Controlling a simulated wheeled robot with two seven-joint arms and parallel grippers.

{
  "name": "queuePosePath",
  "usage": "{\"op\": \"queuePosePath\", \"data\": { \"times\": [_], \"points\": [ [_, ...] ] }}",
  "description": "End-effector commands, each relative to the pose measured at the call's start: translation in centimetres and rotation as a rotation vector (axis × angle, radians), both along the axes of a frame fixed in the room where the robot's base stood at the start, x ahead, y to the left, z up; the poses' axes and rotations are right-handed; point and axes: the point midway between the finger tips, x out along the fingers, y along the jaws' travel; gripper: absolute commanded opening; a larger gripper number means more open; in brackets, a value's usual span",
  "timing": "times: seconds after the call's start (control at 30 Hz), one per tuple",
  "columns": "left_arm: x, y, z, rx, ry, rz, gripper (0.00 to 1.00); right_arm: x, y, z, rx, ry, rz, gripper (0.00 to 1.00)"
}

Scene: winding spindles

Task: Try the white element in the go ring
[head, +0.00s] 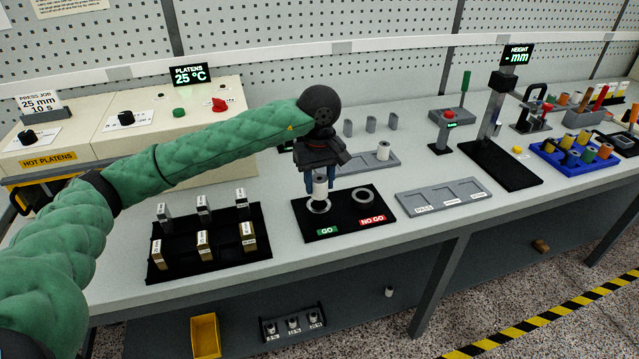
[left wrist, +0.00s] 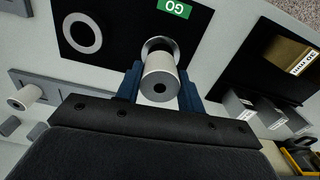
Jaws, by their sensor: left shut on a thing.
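My left gripper (head: 320,186) is shut on the white element (head: 320,187), a small white cylinder held upright. The element is over the go ring (head: 318,206), a metal ring by the green GO label on a black board (head: 345,222). In the left wrist view the white element (left wrist: 159,78) sits between the blue fingers, with its far end at the go ring (left wrist: 160,44). I cannot tell how far it is inside the ring. The no go ring (head: 363,195) is empty beside it. My right gripper is not in view.
A black rack with several labelled blocks (head: 204,229) stands left of the board. A grey tray marked PASS (head: 445,197) lies to the right. Behind is a grey holder with another white cylinder (head: 383,151). A height gauge (head: 493,125) stands farther right.

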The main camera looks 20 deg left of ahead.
Motion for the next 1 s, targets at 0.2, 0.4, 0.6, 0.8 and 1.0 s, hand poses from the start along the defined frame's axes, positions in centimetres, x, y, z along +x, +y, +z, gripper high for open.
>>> {"op": "queuePosePath", "data": {
  "times": [0.2,0.4,0.6,0.8,1.0],
  "points": [
    [0.0,0.0,0.8,0.0,-0.001,0.0,0.14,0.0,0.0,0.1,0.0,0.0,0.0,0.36],
    [0.0,0.0,1.4,-0.001,-0.001,-0.001,0.14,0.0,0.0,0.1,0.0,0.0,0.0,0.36],
    [0.0,0.0,1.9,-0.001,-0.001,-0.001,0.14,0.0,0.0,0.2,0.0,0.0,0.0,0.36],
    [0.0,0.0,1.9,0.0,0.0,-0.001,0.14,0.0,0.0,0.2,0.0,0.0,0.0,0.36],
    [0.0,0.0,1.9,0.0,0.0,-0.001,0.14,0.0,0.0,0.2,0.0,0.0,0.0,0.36]
  ]
}}
